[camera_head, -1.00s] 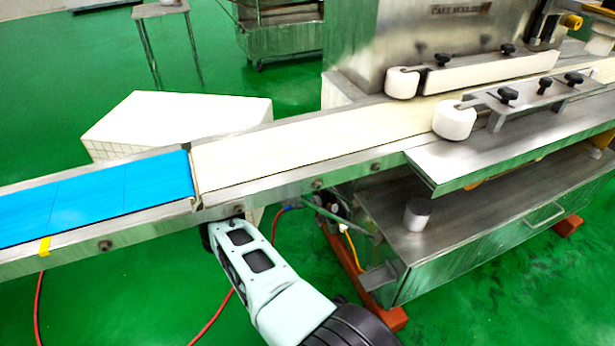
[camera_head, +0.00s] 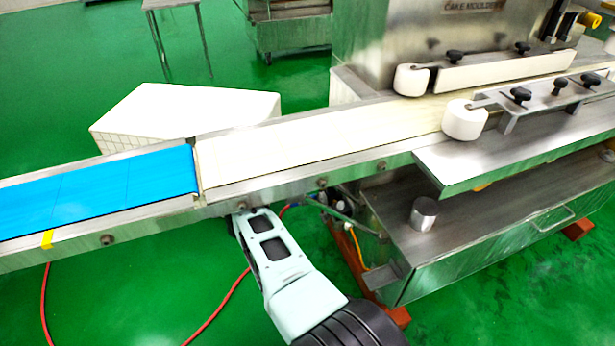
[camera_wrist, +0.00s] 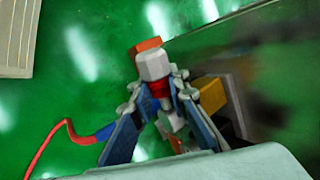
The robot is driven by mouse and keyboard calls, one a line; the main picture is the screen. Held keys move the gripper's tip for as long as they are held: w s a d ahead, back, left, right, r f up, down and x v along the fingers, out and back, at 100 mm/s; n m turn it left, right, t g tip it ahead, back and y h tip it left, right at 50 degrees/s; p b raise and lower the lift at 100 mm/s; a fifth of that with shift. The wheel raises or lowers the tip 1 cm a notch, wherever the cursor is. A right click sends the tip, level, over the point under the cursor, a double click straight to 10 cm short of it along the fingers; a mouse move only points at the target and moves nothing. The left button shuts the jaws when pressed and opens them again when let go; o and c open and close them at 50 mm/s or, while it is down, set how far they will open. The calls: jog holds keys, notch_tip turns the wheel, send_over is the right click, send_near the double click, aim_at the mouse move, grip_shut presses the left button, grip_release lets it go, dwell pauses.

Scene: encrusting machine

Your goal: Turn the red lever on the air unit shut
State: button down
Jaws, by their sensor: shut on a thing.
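In the wrist view my gripper (camera_wrist: 157,84) has its two fingers closed in around a small red part (camera_wrist: 158,90), which I take to be the red lever. A pale grey cylindrical piece of the air unit (camera_wrist: 153,65) stands just beyond the fingertips, with an orange-red end behind it. The fingers hide the sides of the red part, so its turn angle is unclear. In the head view my gripper is hidden under the conveyor, and the lever cannot be made out.
The conveyor (camera_head: 300,150) with a blue belt section (camera_head: 100,190) runs above my arm. The steel machine base (camera_head: 460,235) stands to the right. A red hose (camera_head: 222,305) lies on the green floor; a red and blue hose (camera_wrist: 75,136) runs left of my fingers. A white block (camera_head: 185,110) stands behind.

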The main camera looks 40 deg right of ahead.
jog(key=shift+w+r, duration=0.5)
jog(key=shift+w, duration=0.1)
jog(key=c, duration=1.9)
grip_release()
jog(key=shift+o, duration=0.8)
jog(key=shift+s+f, duration=0.2)
jog(key=shift+s, duration=0.1)
jog(key=shift+v, duration=0.8)
jog(key=s+a+r, duration=0.1)
jog(key=a, duration=1.2)
jog(key=shift+s, duration=0.15)
jog(key=shift+r, duration=0.1)
